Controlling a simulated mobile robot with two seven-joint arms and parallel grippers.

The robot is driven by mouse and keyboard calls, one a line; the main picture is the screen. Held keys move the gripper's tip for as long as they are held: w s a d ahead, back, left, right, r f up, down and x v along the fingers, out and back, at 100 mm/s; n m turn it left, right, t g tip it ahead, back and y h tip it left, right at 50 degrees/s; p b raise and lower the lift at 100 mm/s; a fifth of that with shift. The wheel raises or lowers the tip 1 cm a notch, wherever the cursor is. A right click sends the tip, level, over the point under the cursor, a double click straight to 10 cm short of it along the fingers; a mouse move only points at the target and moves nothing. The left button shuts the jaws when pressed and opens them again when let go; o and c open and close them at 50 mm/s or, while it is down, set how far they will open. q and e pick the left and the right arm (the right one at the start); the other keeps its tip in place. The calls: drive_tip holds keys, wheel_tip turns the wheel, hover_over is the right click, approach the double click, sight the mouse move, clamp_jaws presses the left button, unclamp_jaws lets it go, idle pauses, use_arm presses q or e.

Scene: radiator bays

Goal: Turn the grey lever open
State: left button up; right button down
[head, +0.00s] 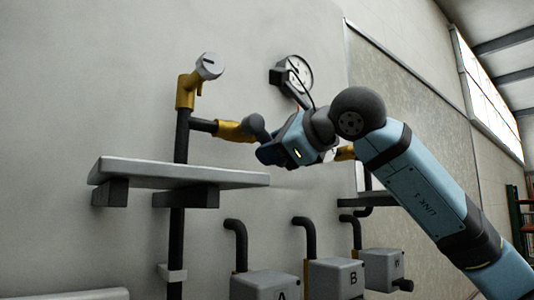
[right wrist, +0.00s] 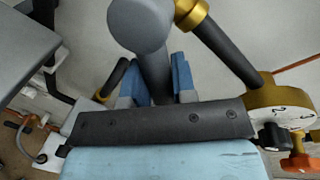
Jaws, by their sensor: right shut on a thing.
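The grey lever (head: 255,126) stands out from the yellow valve body (head: 232,131) on a short dark pipe branch. Its round knob end (right wrist: 140,24) fills the upper middle of the right wrist view. My right gripper (head: 266,143) is at the lever, coming in from the right. In the right wrist view its two blue fingers (right wrist: 155,80) lie on either side of the lever's stem, shut on it below the knob. The gripper and my arm hide part of the valve's right side in the head view. My left gripper is not in view.
A grey shelf (head: 180,173) juts from the wall below the valve. A pipe with a yellow elbow and round grey cap (head: 209,66) rises at left. A gauge (head: 299,72) is behind my arm. Grey boxes marked A (head: 265,286) and B (head: 335,279) stand below.

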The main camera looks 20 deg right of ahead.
drive_tip(key=r+n, duration=0.1)
drive_tip(key=n, duration=0.1)
drive_tip(key=d+r+n+h+p, duration=0.1)
drive_tip(key=shift+w+r+n, duration=0.1)
drive_tip(key=shift+w+n, duration=0.05)
drive_tip(key=shift+n, duration=0.25)
drive_tip(key=shift+w+d+r+n+h+p, duration=0.1)
drive_tip(key=shift+r+n+h+p, duration=0.25)
drive_tip(key=shift+n, duration=0.45)
drive_tip(key=shift+d+r+n+h+p, duration=0.1)
drive_tip(key=shift+r+n+h+p, duration=0.15)
drive_tip(key=shift+r+n, duration=0.4)
drive_tip(key=shift+f+n, duration=0.15)
drive_tip(key=shift+n, duration=0.1)
drive_tip(key=c, duration=0.9)
unclamp_jaws()
drive_tip(key=shift+c, duration=0.2)
drive_tip(key=shift+s+d, duration=0.1)
drive_tip(key=shift+s, duration=0.25)
drive_tip(key=b+v, duration=0.3)
drive_tip(key=v, duration=1)
drive_tip(key=shift+s, duration=0.15)
drive_tip(key=shift+f, duration=0.15)
